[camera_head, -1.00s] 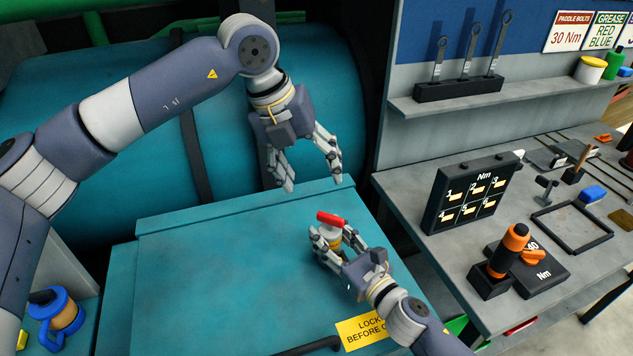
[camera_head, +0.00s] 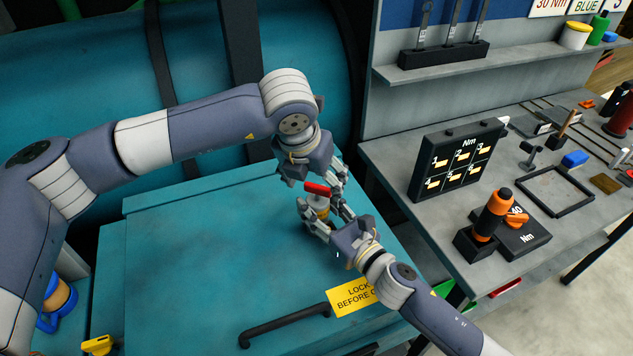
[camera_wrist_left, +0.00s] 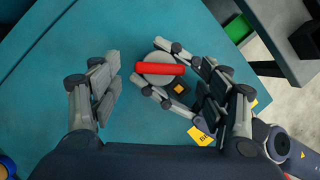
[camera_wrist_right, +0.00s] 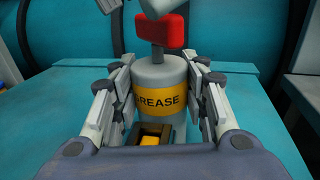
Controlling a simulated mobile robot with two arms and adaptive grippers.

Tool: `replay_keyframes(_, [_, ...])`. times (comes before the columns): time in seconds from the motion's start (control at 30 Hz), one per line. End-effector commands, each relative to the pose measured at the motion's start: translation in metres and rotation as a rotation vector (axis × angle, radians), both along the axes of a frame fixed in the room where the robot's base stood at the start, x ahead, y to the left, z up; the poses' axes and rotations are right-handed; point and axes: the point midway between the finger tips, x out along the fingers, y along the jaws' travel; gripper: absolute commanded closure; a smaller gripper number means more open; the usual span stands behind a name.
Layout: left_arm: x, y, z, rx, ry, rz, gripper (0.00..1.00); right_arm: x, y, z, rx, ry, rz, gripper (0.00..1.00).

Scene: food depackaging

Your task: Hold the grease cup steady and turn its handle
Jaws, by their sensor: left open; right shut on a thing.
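My right gripper (camera_wrist_right: 160,95) is shut on the cup's body, one finger on each side. My left gripper (camera_wrist_left: 145,80) is open above the cup, pointing down. In the left wrist view the red handle (camera_wrist_left: 160,69) lies between its spread fingers, nearer the right ones, and I see no contact. In the head view the handle (camera_head: 317,188) is beside the left fingers.
A black pull handle (camera_head: 285,325) and a yellow lock-out label (camera_head: 352,297) are on the teal housing's front part. The grey workbench (camera_head: 400,170) to the right carries a torque board (camera_head: 456,160) and an orange tool (camera_head: 492,215). The lid left of the cup is clear.

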Motion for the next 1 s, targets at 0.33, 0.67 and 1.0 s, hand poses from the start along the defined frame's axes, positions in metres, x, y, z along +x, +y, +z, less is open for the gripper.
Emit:
replay_keyframes(0.33, [0.008,-0.003,-0.020,-0.001,-0.001,0.000,0.30,0.000,0.000,0.000,-0.001,0.001,0.000,0.95])
replay_keyframes(0.67, [0.008,-0.003,-0.020,-0.001,0.000,0.001,0.64,0.000,0.000,0.000,-0.001,0.001,0.000,0.95])
replay_keyframes(1.0, [0.008,-0.003,-0.020,-0.001,0.002,-0.012,0.74,0.000,0.000,0.000,0.000,0.000,0.000,0.95])
